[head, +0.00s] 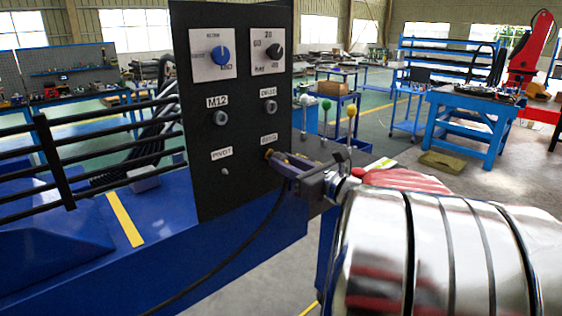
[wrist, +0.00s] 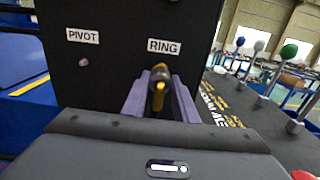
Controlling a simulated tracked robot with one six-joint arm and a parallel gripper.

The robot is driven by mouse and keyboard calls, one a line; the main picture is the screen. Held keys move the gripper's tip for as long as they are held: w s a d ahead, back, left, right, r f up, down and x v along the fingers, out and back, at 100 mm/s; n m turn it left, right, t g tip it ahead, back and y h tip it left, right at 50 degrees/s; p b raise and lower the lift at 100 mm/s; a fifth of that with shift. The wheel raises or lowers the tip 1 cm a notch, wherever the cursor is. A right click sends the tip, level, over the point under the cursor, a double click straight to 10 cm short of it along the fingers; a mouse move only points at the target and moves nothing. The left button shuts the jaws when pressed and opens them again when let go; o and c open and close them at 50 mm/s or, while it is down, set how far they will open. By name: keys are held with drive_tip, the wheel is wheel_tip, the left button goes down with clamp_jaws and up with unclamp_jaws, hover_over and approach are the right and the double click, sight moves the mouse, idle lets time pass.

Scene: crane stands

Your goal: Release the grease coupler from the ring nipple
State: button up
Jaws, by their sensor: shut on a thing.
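The grease coupler (wrist: 158,92) is a small brass-yellow and dark piece in the wrist view, directly under the RING label (wrist: 164,46) on the black panel (wrist: 120,65). In the head view its brass end (head: 268,154) meets the panel. The ring nipple is hidden behind it, so I cannot see how they join. My gripper (head: 280,160) reaches the panel from the right; its purple fingers are shut on the coupler, one on each side in the wrist view (wrist: 158,100). A black hose (head: 246,243) runs down and left from the coupler area.
The PIVOT nipple (head: 225,171) sits left of the coupler. Above are the M12 fitting (head: 221,118), another fitting (head: 269,107) and two knobs (head: 220,55) (head: 273,51). Several ball-topped levers (head: 326,105) stand right of the panel. Black railings (head: 100,140) are at left.

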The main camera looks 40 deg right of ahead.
drive_tip(key=shift+s, duration=0.15)
drive_tip(key=shift+s, duration=1.85)
